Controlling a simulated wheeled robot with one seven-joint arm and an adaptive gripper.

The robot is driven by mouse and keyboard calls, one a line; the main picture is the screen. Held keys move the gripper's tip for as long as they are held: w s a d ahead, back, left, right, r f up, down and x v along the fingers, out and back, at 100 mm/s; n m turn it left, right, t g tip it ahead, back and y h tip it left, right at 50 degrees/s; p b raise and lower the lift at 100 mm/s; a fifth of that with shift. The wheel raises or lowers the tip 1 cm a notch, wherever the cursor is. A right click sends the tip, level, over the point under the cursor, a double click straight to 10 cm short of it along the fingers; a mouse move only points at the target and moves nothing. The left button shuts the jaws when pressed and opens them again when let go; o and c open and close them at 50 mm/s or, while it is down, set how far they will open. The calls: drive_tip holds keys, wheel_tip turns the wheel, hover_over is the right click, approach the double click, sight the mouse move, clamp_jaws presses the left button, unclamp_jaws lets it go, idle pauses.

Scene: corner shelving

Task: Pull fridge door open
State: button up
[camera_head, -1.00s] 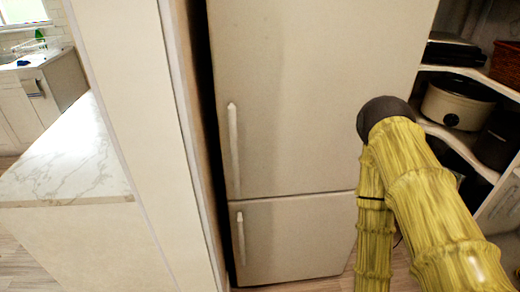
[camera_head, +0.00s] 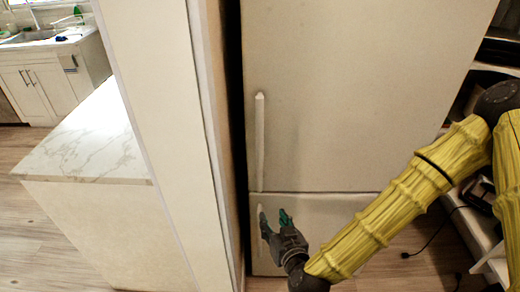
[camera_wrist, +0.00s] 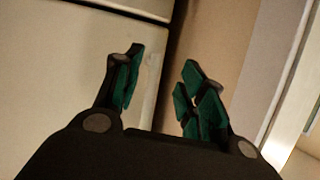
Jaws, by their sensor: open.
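The fridge (camera_head: 340,100) is off-white, with a tall upper door and a smaller lower door, both shut. A long vertical handle (camera_head: 259,140) runs along the left side of the upper door. My gripper (camera_head: 273,217) is open and empty in front of the lower door (camera_head: 335,208), below the upper handle.
A pale wall panel (camera_head: 165,120) stands close along the fridge's left side, with a dark gap between. A marble-topped counter (camera_head: 95,145) is further left. Shelves (camera_head: 490,220) stand at right, with a dark cable (camera_head: 432,240) on the floor. Some wooden floor before the fridge is clear.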

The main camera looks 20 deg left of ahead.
sight(260, 152)
drive_tip(key=w+a+r+t, duration=0.2)
drive_tip(key=r, duration=0.5)
drive_tip(key=w+a+r+t, duration=0.2)
drive_tip(key=r, duration=0.5)
drive_tip(key=p+x, duration=0.2)
drive_tip(key=x, duration=0.8)
drive_tip(key=shift+d+r, duration=0.1)
drive_tip(key=shift+r, duration=0.05)
clamp_jaws()
